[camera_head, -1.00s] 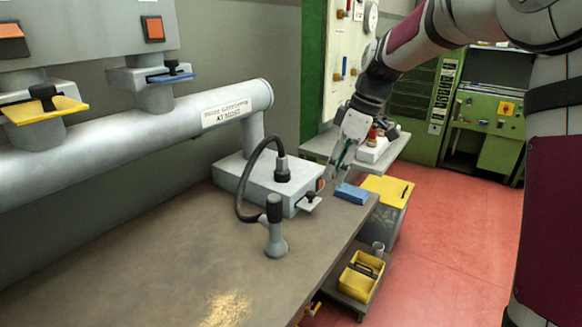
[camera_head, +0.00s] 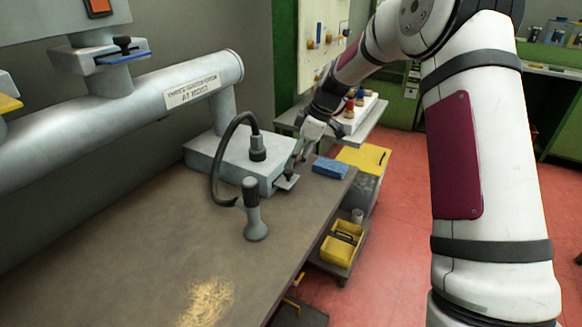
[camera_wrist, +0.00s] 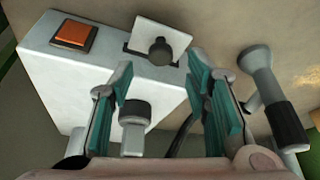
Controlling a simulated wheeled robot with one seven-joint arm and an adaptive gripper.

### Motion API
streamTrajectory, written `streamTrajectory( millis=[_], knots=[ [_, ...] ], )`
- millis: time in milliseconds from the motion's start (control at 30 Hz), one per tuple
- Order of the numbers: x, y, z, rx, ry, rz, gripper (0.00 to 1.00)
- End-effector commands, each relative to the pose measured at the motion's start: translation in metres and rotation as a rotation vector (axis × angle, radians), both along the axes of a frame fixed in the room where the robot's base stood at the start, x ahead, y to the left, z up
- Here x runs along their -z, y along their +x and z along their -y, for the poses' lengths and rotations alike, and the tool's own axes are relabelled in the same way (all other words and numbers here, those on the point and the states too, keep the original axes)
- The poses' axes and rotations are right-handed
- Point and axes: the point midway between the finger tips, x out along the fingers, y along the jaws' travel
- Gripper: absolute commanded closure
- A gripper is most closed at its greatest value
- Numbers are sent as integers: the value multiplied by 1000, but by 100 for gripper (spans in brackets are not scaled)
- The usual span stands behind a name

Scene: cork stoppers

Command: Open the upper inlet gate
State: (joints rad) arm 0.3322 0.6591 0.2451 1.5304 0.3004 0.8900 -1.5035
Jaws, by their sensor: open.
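A pale slide plate with a black knob (camera_head: 288,171) sticks out of the front of a grey box (camera_head: 222,160) on the table. In the wrist view the plate (camera_wrist: 176,38) and its round knob (camera_wrist: 160,51) lie just beyond my fingertips, between their lines. My gripper (camera_head: 300,156) is open and empty at the box's right front edge, close to the knob; its teal pads (camera_wrist: 162,75) are apart. A blue slide gate (camera_head: 121,56) and part of a yellow one (camera_head: 9,103) sit higher on the pipe's stubs. Which gate is the upper inlet is not legible.
A hose bends from the box to a grey handpiece (camera_head: 254,215) standing on the table (camera_head: 150,250). A blue block (camera_head: 330,168) lies at the table's right edge. Cork crumbs (camera_head: 207,300) lie in front. An orange button (camera_wrist: 74,35) is on the box.

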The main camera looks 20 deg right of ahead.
Motion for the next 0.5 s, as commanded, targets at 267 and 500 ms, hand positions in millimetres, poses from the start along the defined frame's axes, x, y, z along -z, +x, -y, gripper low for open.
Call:
streamTrajectory(
  millis=[267, 500],
  knots=[
    [33, 5, -12, -1, -1, -1, 56],
    [39, 6, -14, 0, -1, 0, 56]
  ],
)
